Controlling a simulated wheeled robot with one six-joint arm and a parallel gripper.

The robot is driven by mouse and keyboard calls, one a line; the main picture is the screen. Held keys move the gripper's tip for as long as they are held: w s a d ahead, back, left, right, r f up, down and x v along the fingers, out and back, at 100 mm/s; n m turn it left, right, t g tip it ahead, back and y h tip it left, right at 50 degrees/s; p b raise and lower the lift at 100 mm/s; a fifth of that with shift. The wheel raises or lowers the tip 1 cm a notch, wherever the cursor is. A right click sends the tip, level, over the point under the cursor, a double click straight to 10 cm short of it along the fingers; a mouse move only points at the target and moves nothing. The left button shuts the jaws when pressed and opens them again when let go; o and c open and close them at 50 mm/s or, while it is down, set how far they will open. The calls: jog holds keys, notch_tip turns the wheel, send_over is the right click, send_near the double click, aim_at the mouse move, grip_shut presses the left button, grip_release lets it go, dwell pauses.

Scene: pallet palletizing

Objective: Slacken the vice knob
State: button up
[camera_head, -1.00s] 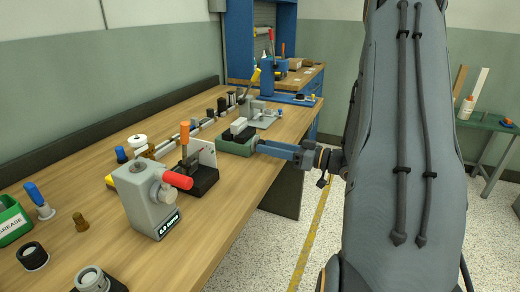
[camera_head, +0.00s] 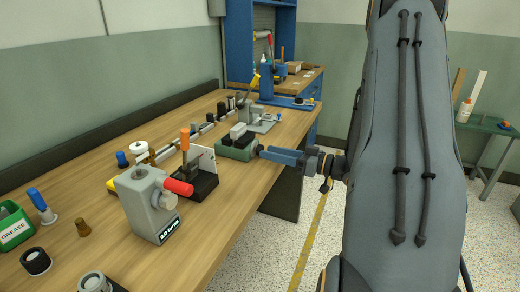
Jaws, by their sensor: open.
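The vice is a small green body (camera_head: 233,153) with pale blocks (camera_head: 238,131) on top, at the right edge of the wooden workbench. A small dark round knob (camera_head: 259,150) shows at its right end. My gripper (camera_head: 266,154), with blue fingers, reaches in from the right at the height of the knob. Its jaws are open, with the tips right by the knob. I cannot tell whether they touch it or stand around it.
A grey machine with a red handle (camera_head: 152,205) and a black fixture with an orange-handled lever (camera_head: 201,184) stand nearer on the bench (camera_head: 215,235). A grey fixture (camera_head: 258,120) stands just behind the vice. The floor right of the bench is clear.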

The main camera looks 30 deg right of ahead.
jog(key=shift+s+d, duration=0.15)
jog(key=shift+x, duration=1.25)
